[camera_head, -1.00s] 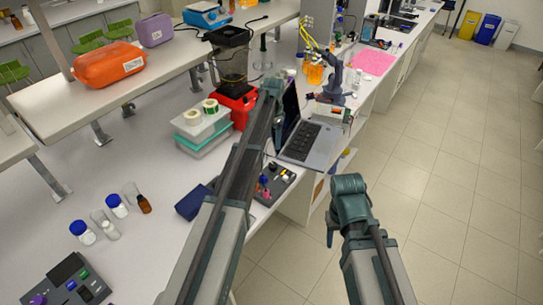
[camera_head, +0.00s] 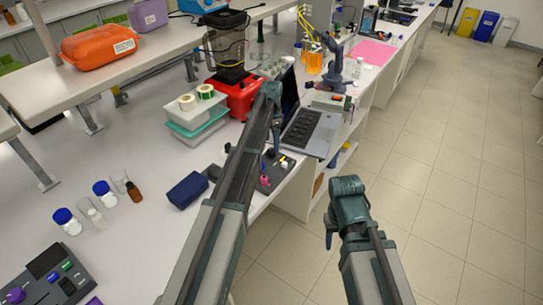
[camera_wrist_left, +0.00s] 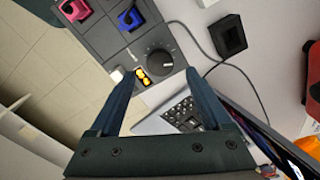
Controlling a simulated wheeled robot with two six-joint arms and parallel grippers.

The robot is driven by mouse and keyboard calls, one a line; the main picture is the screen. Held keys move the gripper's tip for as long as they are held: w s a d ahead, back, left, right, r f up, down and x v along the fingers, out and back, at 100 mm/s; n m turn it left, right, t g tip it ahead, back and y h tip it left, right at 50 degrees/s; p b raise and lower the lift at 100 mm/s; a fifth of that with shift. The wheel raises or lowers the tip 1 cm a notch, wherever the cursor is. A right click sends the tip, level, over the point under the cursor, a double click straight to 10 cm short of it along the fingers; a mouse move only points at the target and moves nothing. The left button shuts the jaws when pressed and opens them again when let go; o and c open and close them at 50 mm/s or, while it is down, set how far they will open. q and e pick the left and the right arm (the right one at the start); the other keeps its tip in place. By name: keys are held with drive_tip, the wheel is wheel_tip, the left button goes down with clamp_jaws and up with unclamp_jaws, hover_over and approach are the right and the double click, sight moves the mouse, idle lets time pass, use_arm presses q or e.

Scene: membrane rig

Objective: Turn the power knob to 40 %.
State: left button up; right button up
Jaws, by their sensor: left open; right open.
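The grey control box (camera_head: 272,178) sits near the bench edge, partly hidden behind my left arm in the head view. In the left wrist view its dark round dial knob (camera_wrist_left: 159,63) has a scale around it. My left gripper (camera_wrist_left: 157,74) is open, its two fingertips either side of the knob's line and just short of it in the picture. No contact shows; height above the panel cannot be told. In the head view my left gripper (camera_head: 270,152) points down over the box. My right gripper (camera_head: 329,238) hangs over the floor, away from the bench.
A pink knob (camera_wrist_left: 75,9), a blue knob (camera_wrist_left: 130,18) and a yellow-marked switch (camera_wrist_left: 141,77) share the panel. A laptop (camera_head: 309,132) stands behind the box. A dark blue case (camera_head: 187,190) lies left of it. Another control panel (camera_head: 50,279) is at the lower left.

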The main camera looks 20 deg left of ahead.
sight(272, 151)
use_arm(q)
wheel_tip(272, 151, down, 5)
drive_tip(key=b, duration=0.3)
drive_tip(key=shift+r, duration=0.15)
drive_tip(key=shift+r, duration=0.1)
clamp_jaws()
